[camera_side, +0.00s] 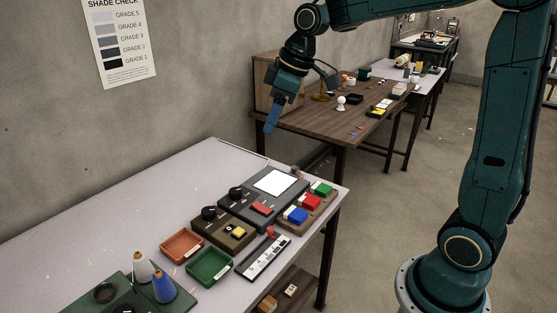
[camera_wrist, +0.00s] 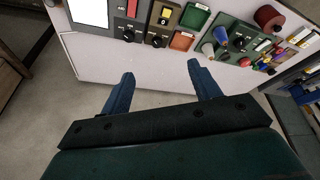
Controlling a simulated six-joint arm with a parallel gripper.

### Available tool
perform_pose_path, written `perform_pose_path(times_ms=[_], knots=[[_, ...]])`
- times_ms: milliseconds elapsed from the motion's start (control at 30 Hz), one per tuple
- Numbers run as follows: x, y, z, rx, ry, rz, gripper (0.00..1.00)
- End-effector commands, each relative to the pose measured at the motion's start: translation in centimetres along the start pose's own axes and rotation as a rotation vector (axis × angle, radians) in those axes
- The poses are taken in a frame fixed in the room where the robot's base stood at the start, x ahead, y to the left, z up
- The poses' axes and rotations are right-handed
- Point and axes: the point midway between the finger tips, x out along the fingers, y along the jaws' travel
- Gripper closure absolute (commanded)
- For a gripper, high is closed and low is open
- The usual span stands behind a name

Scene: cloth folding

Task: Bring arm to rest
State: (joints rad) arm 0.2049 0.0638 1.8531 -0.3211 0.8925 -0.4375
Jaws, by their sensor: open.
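My gripper (camera_side: 271,122) hangs at the end of my raised teal arm, above and beyond the far edge of the pale table in the side view. Its blue fingers point down. In the wrist view my gripper (camera_wrist: 162,70) has its two blue fingers spread well apart, with nothing between them. The table's edge and the floor show past the fingertips. The fingers touch nothing that I can see. No cloth shows in either view.
The pale table (camera_side: 100,222) holds a dark panel with a white screen (camera_side: 275,182), a red tray (camera_side: 181,246), a green tray (camera_side: 208,266) and coloured blocks. A brown table (camera_side: 330,122) with small items stands behind. A grey wall runs along the left; bare floor lies right.

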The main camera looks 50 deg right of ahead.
Motion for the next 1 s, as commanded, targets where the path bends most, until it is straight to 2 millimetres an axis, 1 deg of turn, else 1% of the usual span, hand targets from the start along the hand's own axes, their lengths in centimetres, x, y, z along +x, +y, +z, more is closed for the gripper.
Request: perform_pose_path(times_ms=[33,200,367,500,700,900,1000], knots=[[-0.9,-1.0,0.6,0.017,0.005,0.010,0.38],[-3.0,-3.7,2.9,0.090,0.015,0.042,0.38],[-4.5,-6.1,5.3,0.159,0.028,0.070,0.38],[-5.5,-8.0,7.7,0.222,0.042,0.094,0.38],[-6.4,-10.5,11.4,0.312,0.066,0.124,0.38],[-6.5,-12.5,15.1,0.399,0.092,0.149,0.38],[-6.4,-13.2,16.6,0.434,0.103,0.158,0.38]])
